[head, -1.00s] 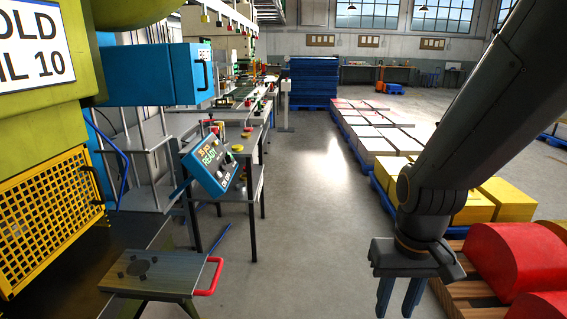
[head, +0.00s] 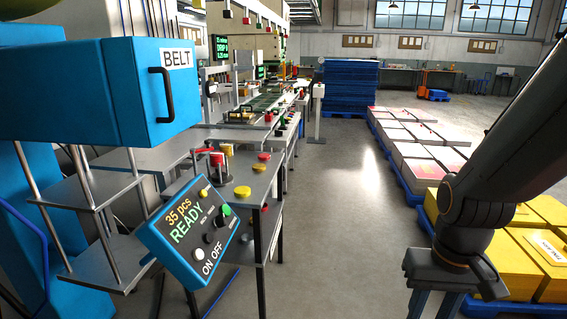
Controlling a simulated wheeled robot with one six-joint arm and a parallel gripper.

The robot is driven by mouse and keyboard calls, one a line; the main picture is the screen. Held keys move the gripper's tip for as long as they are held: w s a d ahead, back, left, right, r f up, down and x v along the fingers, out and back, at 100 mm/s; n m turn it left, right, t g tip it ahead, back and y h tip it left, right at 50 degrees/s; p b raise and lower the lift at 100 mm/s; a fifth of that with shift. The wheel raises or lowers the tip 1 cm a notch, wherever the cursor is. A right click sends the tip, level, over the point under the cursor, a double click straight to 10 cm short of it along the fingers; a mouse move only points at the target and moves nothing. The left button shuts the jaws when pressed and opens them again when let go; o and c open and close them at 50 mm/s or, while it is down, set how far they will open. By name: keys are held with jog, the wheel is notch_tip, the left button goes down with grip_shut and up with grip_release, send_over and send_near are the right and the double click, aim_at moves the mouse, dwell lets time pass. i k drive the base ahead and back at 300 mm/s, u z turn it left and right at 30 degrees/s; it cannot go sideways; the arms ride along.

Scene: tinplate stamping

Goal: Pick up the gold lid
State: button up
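Two flat yellow-gold round pieces lie on the grey steel side table (head: 262,182). The nearer gold lid (head: 243,192) is at its front edge, and the farther gold piece (head: 264,157) is toward the back. They are small in view, so I cannot tell whether both are lids. My gripper (head: 432,304) hangs at the lower right, pointing down, with its two fingers apart and nothing visible between them. Its fingertips are cut off by the lower picture edge. It is well to the right of the side table, over the aisle side.
A blue tilted control panel (head: 195,232) reading "35 pcs READY" stands before the table. Red-topped pieces (head: 216,160) stand beside the gold pieces. A blue BELT box (head: 115,90) juts in at left. Yellow crates (head: 530,240) are at right. The aisle floor (head: 345,220) is clear.

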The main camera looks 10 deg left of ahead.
aim_at(258, 168)
jog(key=i, duration=3.3)
jog(key=u, duration=2.95)
